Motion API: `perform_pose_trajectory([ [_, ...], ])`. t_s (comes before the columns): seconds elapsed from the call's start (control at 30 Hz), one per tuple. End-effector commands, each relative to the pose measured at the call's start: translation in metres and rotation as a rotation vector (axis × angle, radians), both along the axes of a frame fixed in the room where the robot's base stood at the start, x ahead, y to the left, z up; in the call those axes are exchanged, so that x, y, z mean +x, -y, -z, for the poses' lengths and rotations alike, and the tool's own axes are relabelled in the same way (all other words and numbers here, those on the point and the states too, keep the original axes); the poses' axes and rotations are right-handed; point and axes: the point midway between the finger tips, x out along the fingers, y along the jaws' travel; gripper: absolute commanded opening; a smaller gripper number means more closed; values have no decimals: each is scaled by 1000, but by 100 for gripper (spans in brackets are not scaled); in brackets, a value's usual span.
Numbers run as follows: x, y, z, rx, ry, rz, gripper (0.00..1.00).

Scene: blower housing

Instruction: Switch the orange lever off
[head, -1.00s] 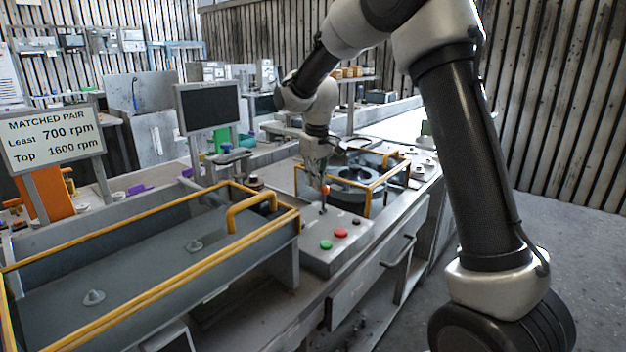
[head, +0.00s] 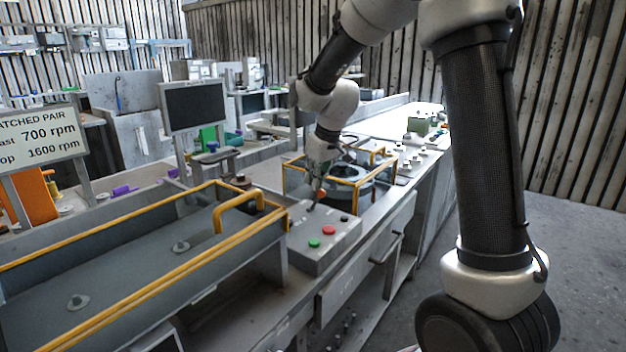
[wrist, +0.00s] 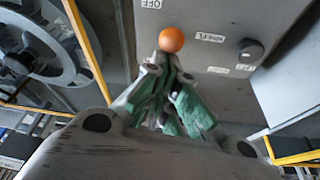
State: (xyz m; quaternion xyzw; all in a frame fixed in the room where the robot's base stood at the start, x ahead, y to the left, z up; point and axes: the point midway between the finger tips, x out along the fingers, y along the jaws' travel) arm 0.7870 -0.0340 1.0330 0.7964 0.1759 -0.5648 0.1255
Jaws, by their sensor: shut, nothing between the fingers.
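The orange ball knob of the lever (wrist: 171,40) shows just beyond my gripper's fingertips (wrist: 165,66) in the wrist view. The fingers are shut with nothing between them, and their tips are close beside the knob. I cannot tell whether they touch it. An OFF label (wrist: 151,4) is beyond the knob, upside down in this view. In the head view the lever (head: 321,194) stands on the grey control box (head: 325,258), leaning a little, with my gripper (head: 317,180) right at its top. The lever's stem is mostly hidden by the fingers in the wrist view.
The box also carries a green button (head: 314,242), a red button (head: 328,230) and a black knob (wrist: 250,50). A yellow-railed frame around a round housing (head: 346,180) stands just behind. A yellow-railed tray (head: 130,278) lies at the left.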

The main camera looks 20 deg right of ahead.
Motion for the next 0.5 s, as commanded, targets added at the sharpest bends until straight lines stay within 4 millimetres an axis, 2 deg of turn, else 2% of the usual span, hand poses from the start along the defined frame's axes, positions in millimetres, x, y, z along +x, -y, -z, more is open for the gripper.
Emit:
perform_pose_trajectory([
  [0.37, 10, -8, 7, -2, -7, 0, 0],
  [0.5, 10, -8, 2, -1, -3, 0, 0],
])
